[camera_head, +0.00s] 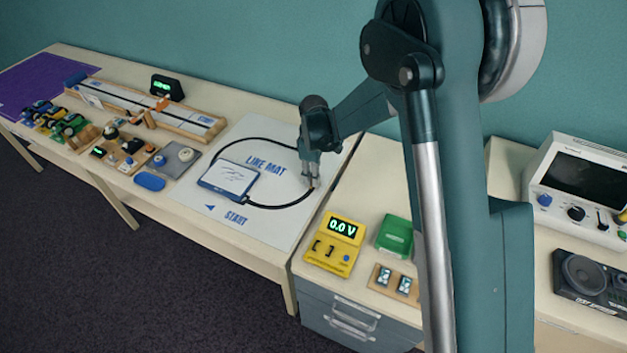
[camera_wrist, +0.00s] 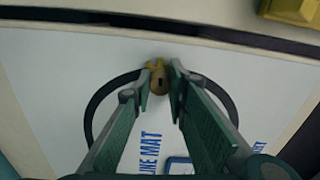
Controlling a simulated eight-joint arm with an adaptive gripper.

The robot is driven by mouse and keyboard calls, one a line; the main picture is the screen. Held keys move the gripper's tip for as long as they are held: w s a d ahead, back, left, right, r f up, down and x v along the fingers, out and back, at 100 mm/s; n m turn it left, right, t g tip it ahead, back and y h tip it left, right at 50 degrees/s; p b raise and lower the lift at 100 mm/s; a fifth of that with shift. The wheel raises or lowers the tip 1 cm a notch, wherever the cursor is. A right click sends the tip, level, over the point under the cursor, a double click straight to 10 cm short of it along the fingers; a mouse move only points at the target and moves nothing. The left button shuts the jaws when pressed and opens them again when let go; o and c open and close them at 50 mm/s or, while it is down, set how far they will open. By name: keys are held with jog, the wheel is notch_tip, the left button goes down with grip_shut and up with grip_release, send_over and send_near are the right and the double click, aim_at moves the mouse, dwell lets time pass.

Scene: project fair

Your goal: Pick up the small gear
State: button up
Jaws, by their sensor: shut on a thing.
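The small gear (camera_wrist: 159,79) is a little brass-coloured piece with a dark hole in its middle. In the wrist view it sits between the fingertips of my gripper (camera_wrist: 160,85), which is shut on it. In the head view my gripper (camera_head: 311,184) points down over the right part of the white line mat (camera_head: 284,230), near the black line. The gear is too small and hidden to make out clearly there. I cannot tell whether it touches the mat.
A blue-framed tablet (camera_head: 229,178) lies on the mat to the left. A yellow meter (camera_head: 337,243) reading 0.0 V and a green box (camera_head: 395,236) stand on the cabinet to the right. Gear boards and a long track (camera_head: 150,108) fill the table's left.

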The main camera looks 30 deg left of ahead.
jog(key=shift+r, duration=0.15)
notch_tip(320, 180, up, 10)
jog(key=shift+f+p, duration=0.1)
jog(key=shift+p, duration=0.8)
